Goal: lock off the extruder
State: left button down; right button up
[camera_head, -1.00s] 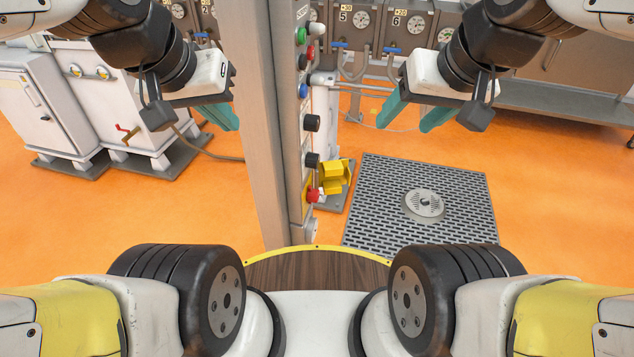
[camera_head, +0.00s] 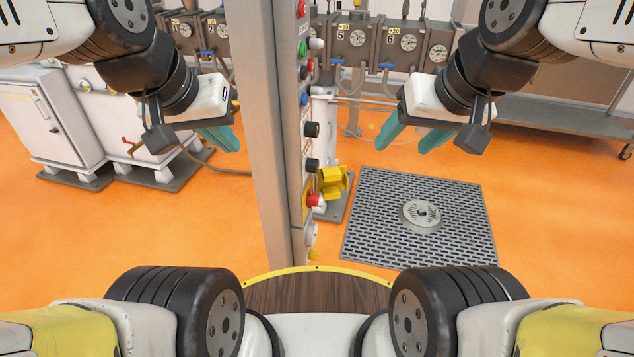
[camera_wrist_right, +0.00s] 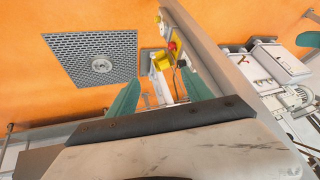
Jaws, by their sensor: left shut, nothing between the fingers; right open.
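A narrow control panel (camera_head: 305,150) with several coloured buttons and black knobs runs up the side of a grey upright post. A red knob on a yellow plate (camera_head: 314,200) sits low on it and also shows in the right wrist view (camera_wrist_right: 172,45). A yellow bracket-like part (camera_head: 332,182) is beside this knob; how it is fixed cannot be told. My left gripper (camera_head: 218,138) is shut and empty, left of the post. My right gripper (camera_head: 411,140) is open and empty, right of the panel and apart from it. Its teal fingers frame the right wrist view (camera_wrist_right: 160,95).
A grey floor grate (camera_head: 420,240) lies right of the post. White cabinets (camera_head: 60,115) stand on the left. Gauge boxes (camera_head: 355,45) and a steel bench (camera_head: 560,105) are behind. The post (camera_head: 272,130) stands between my arms.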

jog(key=w+a+f+m+g+y, duration=0.35)
jog(key=w+f+m, duration=0.25)
jog(key=w+f, duration=0.25)
jog(key=w+a+f+m+g+y, duration=0.2)
jog(key=w+f+m+g+y, duration=0.15)
jog(key=w+f+m, duration=0.4)
jog(key=w+f+m+y, duration=0.45)
jog(key=w+f, duration=0.35)
jog(key=f, duration=0.3)
jog(key=m+t+y, duration=0.4)
jog(key=m+t, duration=0.1)
jog(key=m, duration=0.5)
send_near(313, 199)
jog(key=w+a+f, duration=0.1)
jog(key=w+a, duration=0.2)
jog(key=a, duration=0.4)
jog(key=shift+a+f, duration=0.25)
jog(key=shift+a, duration=0.1)
jog(key=shift+w, duration=0.1)
grip_shut()
